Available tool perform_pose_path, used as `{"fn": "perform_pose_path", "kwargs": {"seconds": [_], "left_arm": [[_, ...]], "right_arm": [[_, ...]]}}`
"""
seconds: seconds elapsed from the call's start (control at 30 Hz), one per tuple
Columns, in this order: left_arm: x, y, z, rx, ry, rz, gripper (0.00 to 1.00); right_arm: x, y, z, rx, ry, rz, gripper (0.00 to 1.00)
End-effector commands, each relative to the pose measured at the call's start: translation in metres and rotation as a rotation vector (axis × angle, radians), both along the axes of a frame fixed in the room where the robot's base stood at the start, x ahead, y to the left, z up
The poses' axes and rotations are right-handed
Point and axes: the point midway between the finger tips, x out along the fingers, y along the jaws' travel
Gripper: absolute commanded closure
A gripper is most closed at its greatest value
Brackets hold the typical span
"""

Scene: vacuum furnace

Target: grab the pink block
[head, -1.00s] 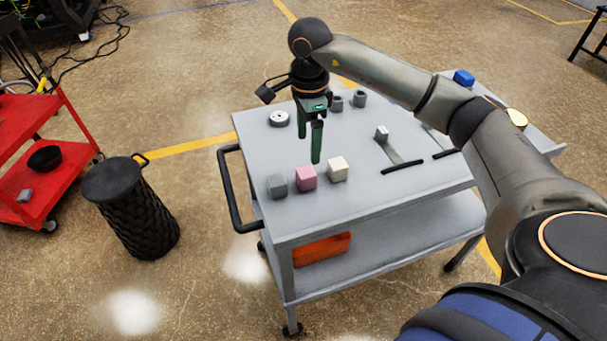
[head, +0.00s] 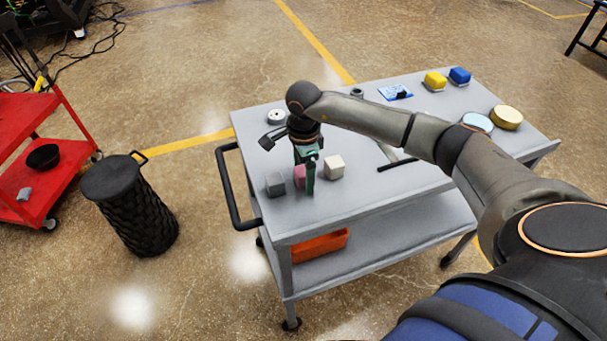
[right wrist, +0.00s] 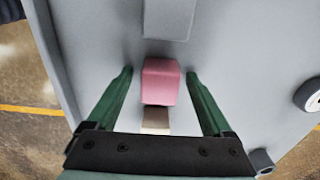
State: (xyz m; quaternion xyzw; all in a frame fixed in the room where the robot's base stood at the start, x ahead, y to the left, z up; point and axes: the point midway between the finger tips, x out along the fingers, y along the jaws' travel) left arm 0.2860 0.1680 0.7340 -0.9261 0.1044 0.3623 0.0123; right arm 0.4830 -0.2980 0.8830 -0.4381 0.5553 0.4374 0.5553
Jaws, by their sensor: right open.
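The pink block (head: 299,175) stands on the grey cart top, between a grey block (head: 275,184) and a white block (head: 334,167). My right gripper (head: 307,180) points down at the pink block, and one green finger partly covers it in the head view. In the right wrist view the pink block (right wrist: 160,82) lies between the two open fingers, with a gap on each side. The grey block (right wrist: 168,18) is above it there and the white block (right wrist: 156,120) below it. My left gripper is not in view.
The cart top (head: 350,200) also carries a round metal part (head: 277,117), a yellow block (head: 435,81), a blue block (head: 459,76) and a round brass-coloured piece (head: 506,117). A black bin (head: 130,205) and a red cart (head: 60,180) stand to the left.

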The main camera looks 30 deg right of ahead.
Motion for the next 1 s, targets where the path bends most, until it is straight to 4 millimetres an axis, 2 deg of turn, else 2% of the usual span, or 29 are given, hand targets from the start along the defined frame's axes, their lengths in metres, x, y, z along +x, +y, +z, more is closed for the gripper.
{"fn": "perform_pose_path", "kwargs": {"seconds": [0.07, 0.13, 0.83, 1.0], "left_arm": [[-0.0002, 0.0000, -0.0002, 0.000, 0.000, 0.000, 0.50], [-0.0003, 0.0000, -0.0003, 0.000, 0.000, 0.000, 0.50], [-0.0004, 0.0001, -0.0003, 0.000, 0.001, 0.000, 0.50], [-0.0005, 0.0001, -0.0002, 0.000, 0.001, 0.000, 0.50]], "right_arm": [[-0.0001, 0.0002, 0.0000, 0.000, 0.000, 0.000, 0.15], [-0.0001, 0.0002, 0.0001, 0.000, 0.000, 0.000, 0.21], [0.0000, 0.0001, 0.0006, 0.001, 0.000, 0.000, 0.99], [0.0002, 0.0001, 0.0011, 0.001, -0.001, 0.000, 1.00]]}}
